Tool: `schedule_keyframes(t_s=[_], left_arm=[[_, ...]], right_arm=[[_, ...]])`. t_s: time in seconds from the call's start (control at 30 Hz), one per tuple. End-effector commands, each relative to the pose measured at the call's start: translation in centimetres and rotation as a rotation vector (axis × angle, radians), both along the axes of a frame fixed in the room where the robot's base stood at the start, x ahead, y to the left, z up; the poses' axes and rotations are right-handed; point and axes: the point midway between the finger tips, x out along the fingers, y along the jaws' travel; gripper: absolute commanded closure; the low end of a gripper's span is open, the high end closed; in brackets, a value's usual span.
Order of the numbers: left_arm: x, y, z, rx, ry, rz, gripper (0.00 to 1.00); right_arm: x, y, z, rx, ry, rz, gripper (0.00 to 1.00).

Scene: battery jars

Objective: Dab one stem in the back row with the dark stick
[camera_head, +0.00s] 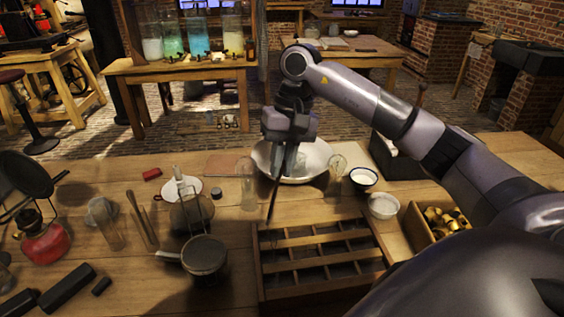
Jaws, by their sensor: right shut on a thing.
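My right gripper (287,168) points down over the table, shut on a slim dark stick (273,205). The stick hangs steeply, its lower end near the back left corner of a divided wooden tray (262,275). I cannot tell whether the tip touches anything. The tray has several compartments in rows; their insides are dark. I cannot clearly make out any stem in the back row. A wide pale bowl (318,160) stands behind, partly hidden by my gripper. My left gripper is not in view.
Glass cylinders (248,190) and a clear bulb (337,168) stand near the bowl. Small white bowls (384,206) and a box of brass-coloured pieces (440,218) are right. A handled pan (204,256), a red burner (45,243) and dark bars (67,286) are left.

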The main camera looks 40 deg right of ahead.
Motion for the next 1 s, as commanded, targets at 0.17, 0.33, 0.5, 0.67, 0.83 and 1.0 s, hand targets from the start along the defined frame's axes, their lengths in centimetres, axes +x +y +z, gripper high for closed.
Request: schedule_keyframes(t_s=[0.17,0.33,0.5,0.67,0.83,1.0], left_arm=[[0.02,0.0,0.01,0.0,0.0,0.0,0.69],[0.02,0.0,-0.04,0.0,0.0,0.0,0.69],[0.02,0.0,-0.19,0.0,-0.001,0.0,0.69],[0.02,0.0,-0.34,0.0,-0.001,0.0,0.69],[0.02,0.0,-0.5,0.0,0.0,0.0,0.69],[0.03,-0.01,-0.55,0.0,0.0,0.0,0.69]], right_arm=[[-0.01,0.0,-0.02,0.0,0.0,0.0,1.0],[0.0,0.01,-0.08,0.0,0.001,0.0,1.0],[-0.01,0.01,-0.25,0.0,0.0,0.0,1.0],[-0.01,0.0,-0.41,0.0,0.0,0.0,1.0],[-0.01,-0.01,-0.57,0.0,0.0,0.0,1.0],[-0.01,0.0,-0.64,0.0,0.0,0.0,1.0]])
